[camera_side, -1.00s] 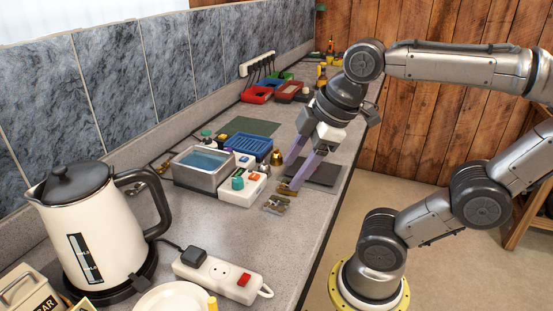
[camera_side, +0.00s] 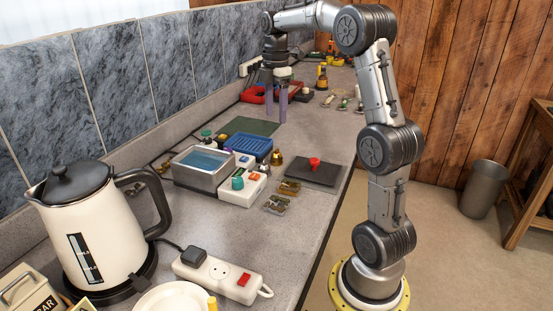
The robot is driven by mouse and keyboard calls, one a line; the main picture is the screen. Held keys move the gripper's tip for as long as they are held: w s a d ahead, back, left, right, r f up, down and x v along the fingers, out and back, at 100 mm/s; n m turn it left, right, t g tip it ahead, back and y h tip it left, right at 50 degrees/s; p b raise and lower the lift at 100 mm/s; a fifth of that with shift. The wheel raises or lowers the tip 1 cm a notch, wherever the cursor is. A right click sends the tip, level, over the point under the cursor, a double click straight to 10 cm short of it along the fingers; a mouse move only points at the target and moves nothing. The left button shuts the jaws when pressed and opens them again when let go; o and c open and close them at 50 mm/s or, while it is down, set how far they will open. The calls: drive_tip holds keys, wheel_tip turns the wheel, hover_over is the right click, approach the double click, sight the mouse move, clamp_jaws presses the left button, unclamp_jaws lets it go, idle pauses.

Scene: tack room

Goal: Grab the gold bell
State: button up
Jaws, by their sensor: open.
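The gold bell (camera_side: 277,158) appears to be the small gold piece on the counter, just right of the blue tray and left of the black mat; it is small in view. My gripper (camera_side: 276,115) hangs farther back over the counter, fingers pointing down. Its two purple fingers are apart with nothing visible between them. The gripper is well behind the bell and not touching it.
A blue tray (camera_side: 249,146), a metal water basin (camera_side: 196,178) and a white block with coloured knobs (camera_side: 241,190) stand left of the bell. A black mat (camera_side: 318,176) bears a red piece (camera_side: 314,162). Brass pieces (camera_side: 278,203) lie in front.

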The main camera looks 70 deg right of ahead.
sight(276, 150)
wheel_tip(276, 150, down, 8)
drive_tip(key=shift+r, duration=0.15)
drive_tip(key=shift+d+f, duration=0.1)
drive_tip(key=shift+f, duration=2.55)
clamp_jaws()
